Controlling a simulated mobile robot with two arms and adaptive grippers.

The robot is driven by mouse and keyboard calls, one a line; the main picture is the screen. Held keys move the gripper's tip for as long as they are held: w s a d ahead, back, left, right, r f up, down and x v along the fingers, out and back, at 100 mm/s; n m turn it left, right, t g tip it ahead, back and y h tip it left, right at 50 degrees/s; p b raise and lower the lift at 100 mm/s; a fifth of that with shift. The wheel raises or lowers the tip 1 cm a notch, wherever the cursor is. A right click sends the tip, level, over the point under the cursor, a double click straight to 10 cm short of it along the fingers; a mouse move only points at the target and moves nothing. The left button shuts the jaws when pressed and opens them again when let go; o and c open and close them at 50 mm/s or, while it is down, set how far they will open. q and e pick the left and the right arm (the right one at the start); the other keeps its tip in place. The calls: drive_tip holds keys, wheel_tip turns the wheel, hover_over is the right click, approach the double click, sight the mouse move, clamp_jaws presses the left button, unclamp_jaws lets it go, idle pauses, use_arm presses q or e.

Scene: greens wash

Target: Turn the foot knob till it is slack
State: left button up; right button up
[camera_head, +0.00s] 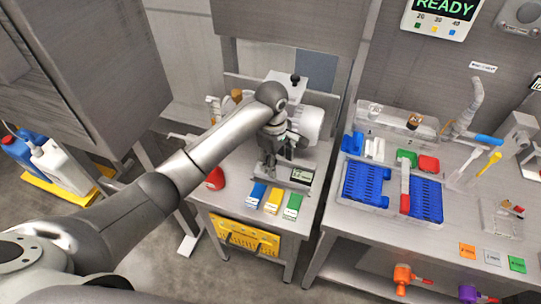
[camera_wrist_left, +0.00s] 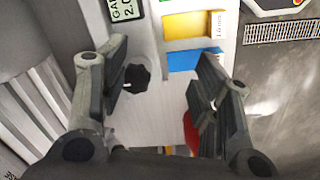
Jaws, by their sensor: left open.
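A black lobed knob (camera_wrist_left: 136,79), which looks like the foot knob, sits on a pale surface beside a small gauge display (camera_wrist_left: 125,9) in the left wrist view. My left gripper (camera_wrist_left: 163,78) is open, with its fingers spread above that surface. The knob shows between the fingers, close by the left-hand one; I cannot tell whether they touch. In the head view my left gripper (camera_head: 277,155) hangs over the small steel table, next to the gauge display (camera_head: 301,175). The knob is hidden there behind my gripper. My right gripper is out of view.
Blue (camera_head: 257,193), yellow (camera_head: 273,201) and green (camera_head: 293,206) blocks lie along the table's front. A red object (camera_head: 215,179) is at its left. A white machine with a black top knob (camera_head: 295,79) stands behind. A bench with a blue-racked tray (camera_head: 388,212) is right.

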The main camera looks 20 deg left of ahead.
use_arm(q)
drive_tip(key=w+a+r+n, duration=0.3)
drive_tip(key=w+r+n, duration=0.1)
drive_tip(key=r, duration=0.2)
drive_tip(key=shift+y, duration=0.4)
wheel_tip(320, 180, down, 11)
drive_tip(key=shift+w+r+p, duration=0.1)
drive_tip(key=shift+p, duration=0.6)
